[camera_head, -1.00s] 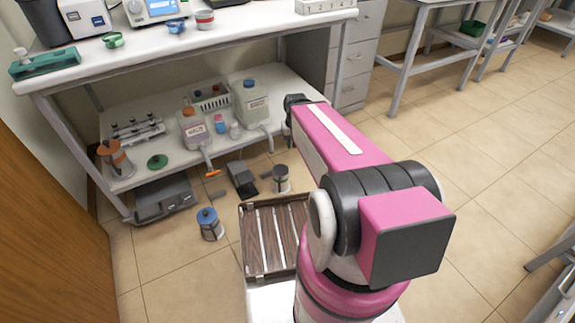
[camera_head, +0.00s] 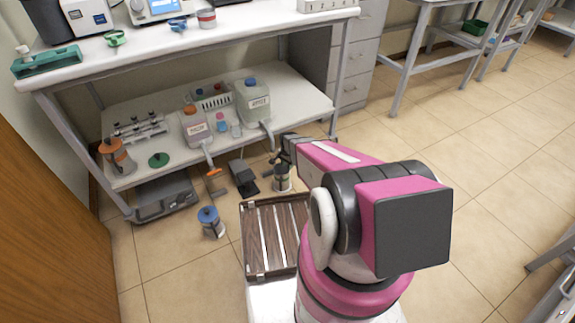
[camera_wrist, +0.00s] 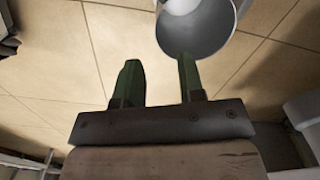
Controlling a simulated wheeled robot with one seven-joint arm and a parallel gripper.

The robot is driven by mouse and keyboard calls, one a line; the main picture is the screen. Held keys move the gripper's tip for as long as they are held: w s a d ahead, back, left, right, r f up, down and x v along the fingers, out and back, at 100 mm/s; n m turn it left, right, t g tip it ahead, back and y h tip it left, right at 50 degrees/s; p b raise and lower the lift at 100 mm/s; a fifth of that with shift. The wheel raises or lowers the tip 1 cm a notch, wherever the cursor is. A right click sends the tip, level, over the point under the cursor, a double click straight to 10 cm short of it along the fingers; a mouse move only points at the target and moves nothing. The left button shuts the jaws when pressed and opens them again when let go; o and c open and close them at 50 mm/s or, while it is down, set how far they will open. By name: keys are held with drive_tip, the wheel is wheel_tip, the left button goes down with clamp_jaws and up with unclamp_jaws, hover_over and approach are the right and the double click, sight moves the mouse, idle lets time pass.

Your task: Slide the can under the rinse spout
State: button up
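The can (camera_head: 282,180), grey with a pale label, stands upright on the floor. My gripper (camera_head: 273,159) is close by it, at its upper left in the head view. In the wrist view my gripper (camera_wrist: 158,72) is open with two green fingers apart. The can's open mouth (camera_wrist: 195,32) shows just past the right fingertip, which overlaps its rim; I cannot tell if they touch. Two jugs with spouts stand on the lower shelf: one with an orange cap (camera_head: 194,127) and one with a blue cap (camera_head: 252,103). Their labels are too small to read, so the rinse spout is uncertain.
A blue-topped can (camera_head: 210,222) stands on the floor at left. A slatted wooden tray (camera_head: 249,262) is in front of me. Open floor lies to the right.

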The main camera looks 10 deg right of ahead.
drive_tip(key=shift+f, duration=0.1)
idle(0.3)
wheel_tip(320, 180, down, 11)
drive_tip(key=shift+r, duration=0.2)
idle(0.4)
clamp_jaws()
